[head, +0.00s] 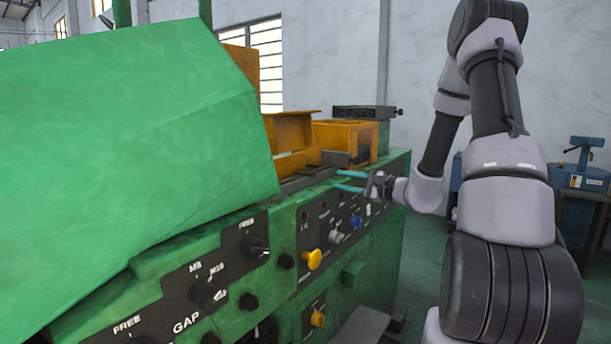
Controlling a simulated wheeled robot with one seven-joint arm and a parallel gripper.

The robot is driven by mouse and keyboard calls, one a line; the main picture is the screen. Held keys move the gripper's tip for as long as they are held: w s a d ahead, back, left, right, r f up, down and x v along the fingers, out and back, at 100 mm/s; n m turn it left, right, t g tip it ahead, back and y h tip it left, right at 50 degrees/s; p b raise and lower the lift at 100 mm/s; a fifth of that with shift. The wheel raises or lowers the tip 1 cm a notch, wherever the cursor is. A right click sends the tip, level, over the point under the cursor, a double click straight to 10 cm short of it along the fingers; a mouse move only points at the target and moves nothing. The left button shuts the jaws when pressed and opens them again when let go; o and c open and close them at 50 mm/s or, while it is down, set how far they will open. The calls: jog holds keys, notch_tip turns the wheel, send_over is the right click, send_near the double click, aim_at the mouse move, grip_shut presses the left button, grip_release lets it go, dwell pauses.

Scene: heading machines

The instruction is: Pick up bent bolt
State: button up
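My gripper (338,178) reaches in from the right, with its two teal fingers pointing left toward the green machine (225,240). The fingers are apart with a gap between them, and I see nothing held in the gap. The fingertips are close to the machine's top edge, by a grey metal rail (305,179); whether they touch it I cannot tell. I cannot make out a bent bolt anywhere in the head view.
A large green cover (130,120) fills the left. An orange box (345,140) and a raised orange lid (290,132) stand behind the fingers. Control panels with knobs, including a yellow knob (313,259), face me. A blue machine (580,178) stands at right.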

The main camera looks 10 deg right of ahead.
aim_at(315, 174)
jog(key=x, duration=0.8)
jog(key=shift+w+f, duration=0.1)
jog(key=shift+w, duration=0.1)
grip_shut()
